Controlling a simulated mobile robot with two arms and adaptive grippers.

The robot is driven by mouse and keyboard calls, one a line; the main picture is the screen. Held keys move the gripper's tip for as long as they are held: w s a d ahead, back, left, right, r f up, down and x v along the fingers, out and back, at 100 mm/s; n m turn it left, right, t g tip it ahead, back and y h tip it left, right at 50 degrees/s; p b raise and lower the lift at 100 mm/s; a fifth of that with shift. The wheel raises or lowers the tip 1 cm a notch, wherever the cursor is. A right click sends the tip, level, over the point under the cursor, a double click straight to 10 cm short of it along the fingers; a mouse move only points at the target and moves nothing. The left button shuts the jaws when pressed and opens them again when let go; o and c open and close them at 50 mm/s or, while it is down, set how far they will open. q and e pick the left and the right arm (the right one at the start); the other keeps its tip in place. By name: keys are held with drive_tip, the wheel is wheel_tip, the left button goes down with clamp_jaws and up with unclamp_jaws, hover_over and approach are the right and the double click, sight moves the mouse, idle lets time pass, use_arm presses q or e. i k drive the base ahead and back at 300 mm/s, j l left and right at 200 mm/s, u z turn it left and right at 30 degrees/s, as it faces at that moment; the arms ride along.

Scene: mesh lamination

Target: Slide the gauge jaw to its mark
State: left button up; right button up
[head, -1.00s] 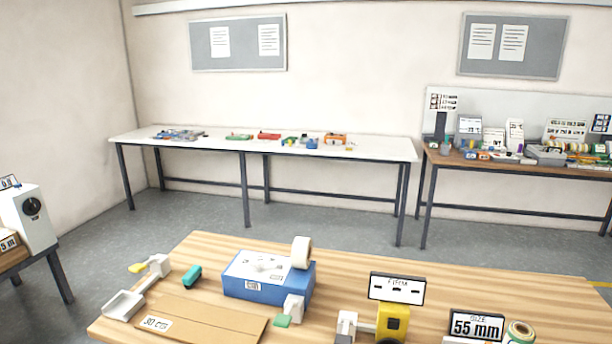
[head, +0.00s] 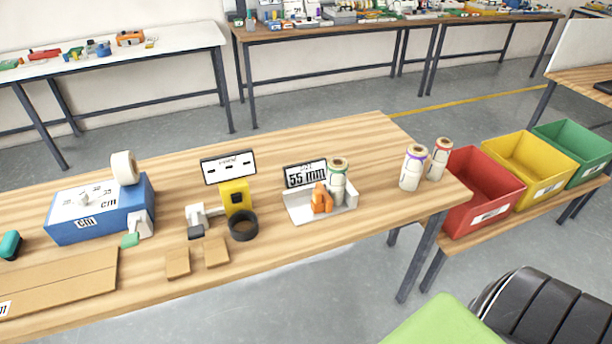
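A small white tray (head: 302,217) stands on the wooden table (head: 385,150), with an orange clamp-like piece (head: 322,198) and a roll (head: 337,180) on it. A "55 mm" sign (head: 305,176) stands behind it. A white piece with a dark grey block (head: 197,218) stands beside a yellow device (head: 237,197). A blue box (head: 78,232) marked "cm" has a white and green piece (head: 138,232) at its right end. I cannot tell which part is the gauge jaw. Neither of my grippers is in view.
A black ring (head: 243,226) and small cardboard pieces (head: 216,252) lie near the front edge. Two rolls (head: 412,168) stand at the right end. Red (head: 482,192), yellow (head: 528,165) and green (head: 572,150) bins stand beyond. A black seat-like object (head: 535,312) is at lower right.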

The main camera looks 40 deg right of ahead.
sight(321, 201)
drive_tip(key=z, duration=1.2)
